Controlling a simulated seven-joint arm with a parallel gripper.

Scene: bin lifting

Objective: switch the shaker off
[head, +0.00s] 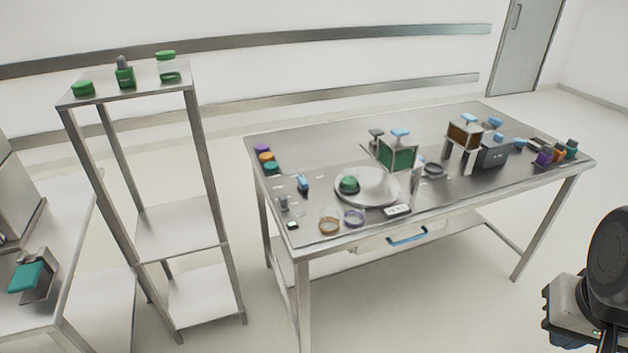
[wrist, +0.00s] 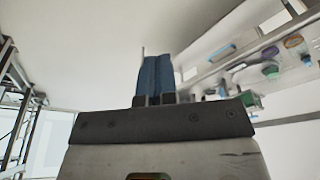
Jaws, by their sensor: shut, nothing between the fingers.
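A round pale platform (head: 380,196), which looks like the shaker, sits at the front middle of the steel table. A green-capped item (head: 348,184) stands on its left part. A small white panel with dark marks (head: 397,211) lies at its front right edge. A small dark box with a pale green face (head: 293,225) is at the table's front left; I cannot tell whether it is a switch. My gripper (wrist: 155,58) shows in the wrist view with its blue fingers together and empty, apart from the table. Its fingers do not show in the head view.
The steel table (head: 320,142) also holds a green block (head: 397,155), a brown block (head: 464,135), a dark grey box (head: 492,156) and two rings in front. A tall shelf (head: 138,94) with green containers stands left. Open floor lies in front of the table.

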